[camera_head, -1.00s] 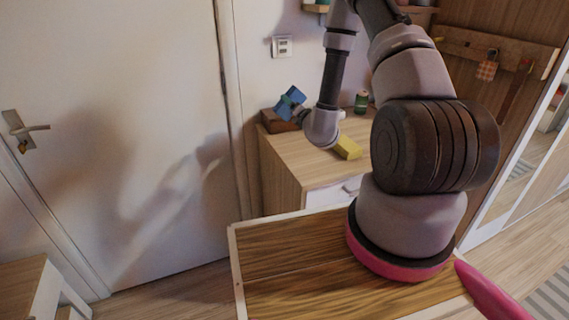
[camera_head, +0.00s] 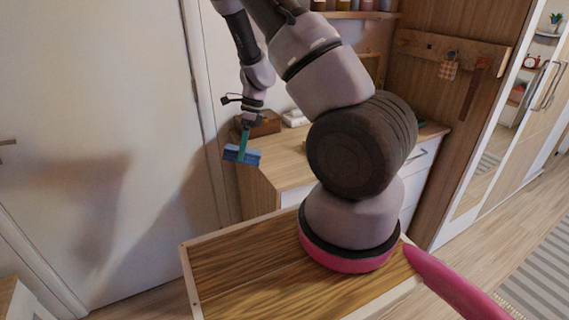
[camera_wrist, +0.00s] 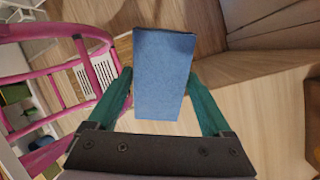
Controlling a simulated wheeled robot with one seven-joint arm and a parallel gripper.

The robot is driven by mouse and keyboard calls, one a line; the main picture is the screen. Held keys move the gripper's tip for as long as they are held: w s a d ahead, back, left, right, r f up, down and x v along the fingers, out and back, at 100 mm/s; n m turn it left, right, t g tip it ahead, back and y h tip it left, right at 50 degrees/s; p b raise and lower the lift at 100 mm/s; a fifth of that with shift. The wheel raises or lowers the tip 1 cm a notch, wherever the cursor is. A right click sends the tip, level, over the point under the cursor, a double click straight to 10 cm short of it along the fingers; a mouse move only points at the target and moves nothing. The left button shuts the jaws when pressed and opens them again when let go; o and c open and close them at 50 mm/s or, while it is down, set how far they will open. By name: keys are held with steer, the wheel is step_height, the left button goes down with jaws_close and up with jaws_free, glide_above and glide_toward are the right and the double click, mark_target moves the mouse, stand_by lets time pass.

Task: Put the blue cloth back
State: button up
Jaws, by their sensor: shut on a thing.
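The blue cloth (camera_head: 248,157) looks like a flat folded slab. It is in my gripper (camera_head: 242,152), in the air at the left front side of the wooden cabinet (camera_head: 285,160). In the wrist view, the cloth (camera_wrist: 163,75) fills the space between the two teal fingers of my gripper (camera_wrist: 163,88), which is shut on it. Nothing is seen under the cloth in the head view except the door and floor side of the cabinet.
A brown box (camera_head: 264,123) stands on the cabinet's back left corner, with a white item (camera_head: 295,118) beside it. My arm hides much of the cabinet top. A white door (camera_head: 100,130) is at the left. A rack with hooks (camera_head: 450,50) hangs at the right.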

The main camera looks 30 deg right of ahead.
steer(key=d+n, duration=0.1)
steer(key=d, duration=0.1)
steer(key=d+h, duration=0.1)
steer(key=d, duration=0.1)
steer(key=s+d+r+n+h, duration=0.1)
steer(key=d, duration=0.1)
steer(key=shift+d+n, duration=0.3)
steer(key=shift+d, duration=0.1)
steer(key=n+t+h, duration=0.1)
steer(key=n+h, duration=0.1)
steer(key=n, duration=0.1)
glide_toward(284, 163)
steer(key=shift+d+f, duration=0.25)
steer(key=shift+f, duration=0.8)
step_height(284, 163, down, 4)
steer(key=shift+s+r, duration=0.1)
steer(key=shift+c, duration=0.6)
steer(key=o, duration=1.1)
steer(key=shift+f, duration=0.25)
steer(key=shift+r, duration=0.15)
